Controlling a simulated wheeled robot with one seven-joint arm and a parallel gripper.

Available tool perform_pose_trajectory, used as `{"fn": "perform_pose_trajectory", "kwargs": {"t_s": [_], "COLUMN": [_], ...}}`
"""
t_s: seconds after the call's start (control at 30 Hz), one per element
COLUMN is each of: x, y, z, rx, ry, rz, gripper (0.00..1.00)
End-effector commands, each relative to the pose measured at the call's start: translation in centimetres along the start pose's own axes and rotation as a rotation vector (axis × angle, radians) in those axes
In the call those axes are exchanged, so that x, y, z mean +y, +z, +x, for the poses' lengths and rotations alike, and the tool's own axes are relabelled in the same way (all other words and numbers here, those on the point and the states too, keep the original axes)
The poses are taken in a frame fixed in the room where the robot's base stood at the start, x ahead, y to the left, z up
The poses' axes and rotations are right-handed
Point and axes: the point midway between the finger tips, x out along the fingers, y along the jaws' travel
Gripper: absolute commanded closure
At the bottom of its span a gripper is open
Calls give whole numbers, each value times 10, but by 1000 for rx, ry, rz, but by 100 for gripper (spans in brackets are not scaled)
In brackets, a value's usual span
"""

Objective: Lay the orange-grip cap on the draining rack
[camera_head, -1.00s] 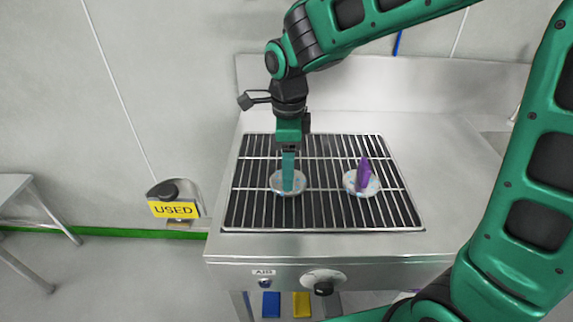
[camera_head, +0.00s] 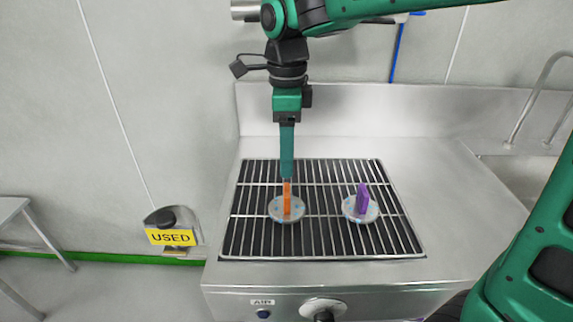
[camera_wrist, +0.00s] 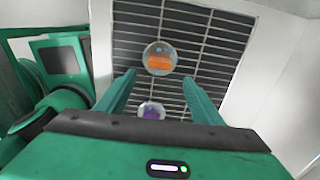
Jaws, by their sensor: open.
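The orange-grip cap (camera_head: 286,208), a round translucent disc with an upright orange grip, lies on the wire draining rack (camera_head: 320,245), left of its middle. My gripper (camera_head: 287,176) is above it, fingers pointing down, open and empty. In the head view the fingertips appear just over the top of the orange grip. In the wrist view the orange-grip cap (camera_wrist: 159,59) lies beyond the open fingers (camera_wrist: 160,80), apart from them.
A purple-grip cap (camera_head: 361,206) lies on the rack to the right, and it also shows in the wrist view (camera_wrist: 151,113). A yellow "USED" sign (camera_head: 171,237) marks a holder at left. The steel counter (camera_head: 455,215) right of the rack is bare.

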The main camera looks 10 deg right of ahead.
Motion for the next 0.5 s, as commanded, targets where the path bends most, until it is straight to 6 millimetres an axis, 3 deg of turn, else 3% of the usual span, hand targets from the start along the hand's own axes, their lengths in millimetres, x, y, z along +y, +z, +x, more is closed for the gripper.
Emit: {"fn": "perform_pose_trajectory", "kwargs": {"t_s": [0.33,0.43,0.5], "x": [0,-2,-3], "y": [-2,-17,-39], "z": [-5,-4,-1], "rx": [1,3,9], "ry": [0,-4,-6], "rz": [-4,-35,-80], "gripper": [39,39,39]}}
